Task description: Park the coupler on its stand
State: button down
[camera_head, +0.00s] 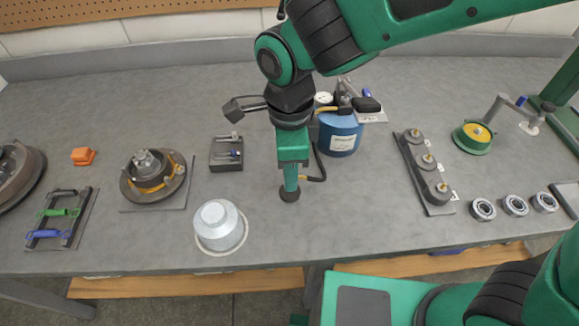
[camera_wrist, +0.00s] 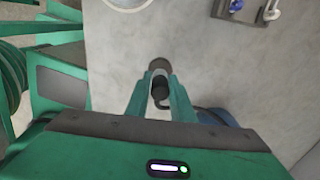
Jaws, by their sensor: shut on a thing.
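My gripper (camera_head: 291,180) points down over the middle of the bench, its fingers shut on the dark coupler (camera_wrist: 160,92). The fingers hide most of the coupler in the head view. A dark hose (camera_head: 318,178) runs from it to the blue tank (camera_head: 340,134) behind on the right. A dark round piece (camera_head: 289,195) shows just below the fingertips; it also shows beyond them in the wrist view (camera_wrist: 160,65). It looks like the stand's round part, but I cannot tell whether the coupler touches it or is seated.
A silver cup (camera_head: 220,226) stands close to the left. A hub on a plate (camera_head: 153,178) and a dark block with pins (camera_head: 226,153) are farther left. A rail with knobs (camera_head: 423,172) and several bearings (camera_head: 483,209) lie right. Bare bench lies between gripper and rail.

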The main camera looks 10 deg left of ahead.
jog(key=shift+f, duration=0.95)
dwell(2.0)
jog(key=c, duration=1.5)
grip_release()
jog(key=shift+o, duration=0.8)
jog(key=o, duration=0.3)
jog(key=shift+r, duration=0.1)
jog(key=shift+r, duration=3.4)
